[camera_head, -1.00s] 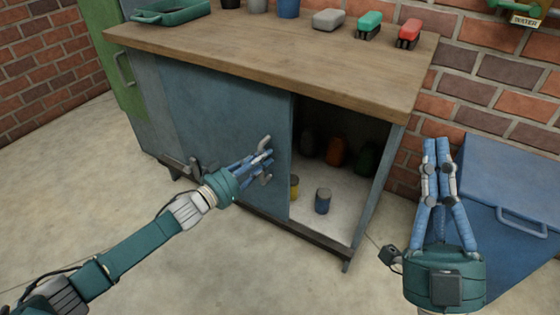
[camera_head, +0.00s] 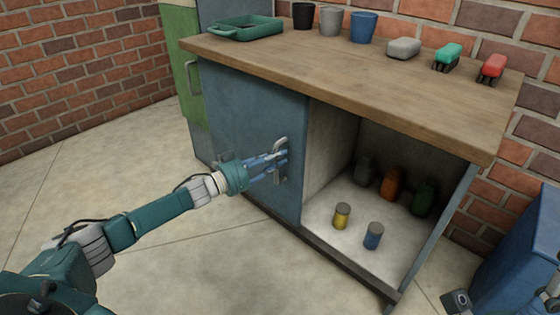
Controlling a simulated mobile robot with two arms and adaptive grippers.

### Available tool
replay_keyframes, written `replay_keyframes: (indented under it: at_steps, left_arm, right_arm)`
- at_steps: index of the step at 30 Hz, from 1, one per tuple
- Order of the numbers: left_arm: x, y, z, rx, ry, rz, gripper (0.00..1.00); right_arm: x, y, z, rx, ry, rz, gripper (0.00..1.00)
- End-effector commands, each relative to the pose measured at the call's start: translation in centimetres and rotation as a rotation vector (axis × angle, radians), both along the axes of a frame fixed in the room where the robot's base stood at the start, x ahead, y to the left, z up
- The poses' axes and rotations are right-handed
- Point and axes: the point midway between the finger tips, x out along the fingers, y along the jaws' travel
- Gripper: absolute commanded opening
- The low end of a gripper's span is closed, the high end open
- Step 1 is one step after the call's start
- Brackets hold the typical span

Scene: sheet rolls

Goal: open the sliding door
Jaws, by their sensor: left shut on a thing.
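The blue sliding door (camera_head: 250,115) of the workbench cabinet is partly open, with a wide gap on its right showing the interior. A grey metal handle (camera_head: 281,150) stands upright near the door's right edge. My left gripper (camera_head: 272,163) is shut on the handle, its blue fingers at the bar and covering part of it. Of my right arm, only small grey parts show at the bottom right edge; its fingers cannot be made out.
Inside the cabinet stand a yellow can (camera_head: 341,216), a blue can (camera_head: 373,236) and several dark bottles. The wooden top (camera_head: 350,80) carries a green tray (camera_head: 246,28), cups and small blocks. A blue bin (camera_head: 520,245) stands at the right. The floor at left is clear.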

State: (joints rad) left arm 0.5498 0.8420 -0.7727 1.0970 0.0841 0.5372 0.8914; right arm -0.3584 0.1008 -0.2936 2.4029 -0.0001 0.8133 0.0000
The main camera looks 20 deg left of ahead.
Motion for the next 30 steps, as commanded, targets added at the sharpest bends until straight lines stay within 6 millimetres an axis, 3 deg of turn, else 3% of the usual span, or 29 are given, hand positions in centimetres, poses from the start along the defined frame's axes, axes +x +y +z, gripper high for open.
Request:
replay_keyframes:
  at_steps: [7, 8, 10, 22, 30]
  left_arm:
    - [0.0, 0.1, 0.0, 0.001, 0.0, 0.003, 0.0]
    - [0.0, 0.1, 0.0, 0.001, 0.0, 0.003, 0.23]
    - [0.0, 0.1, 0.0, 0.001, 0.0, 0.003, 0.37]
    - [-0.6, 0.5, -0.1, 0.002, 0.002, 0.002, 0.37]
    - [-5.2, 3.0, -0.3, 0.003, 0.006, 0.002, 0.37]
  right_arm:
    - [0.0, 0.0, 0.0, 0.0, 0.0, 0.0, 0.0]
    - [0.0, 0.0, 0.0, 0.0, 0.0, 0.0, 0.0]
    - [0.0, 0.0, 0.0, 0.0, 0.001, 0.0, 0.0]
    - [0.0, 0.0, 0.0, 0.0, 0.0, 0.0, 0.0]
    - [0.0, 0.0, 0.0, 0.0, 0.001, 0.0, 0.0]
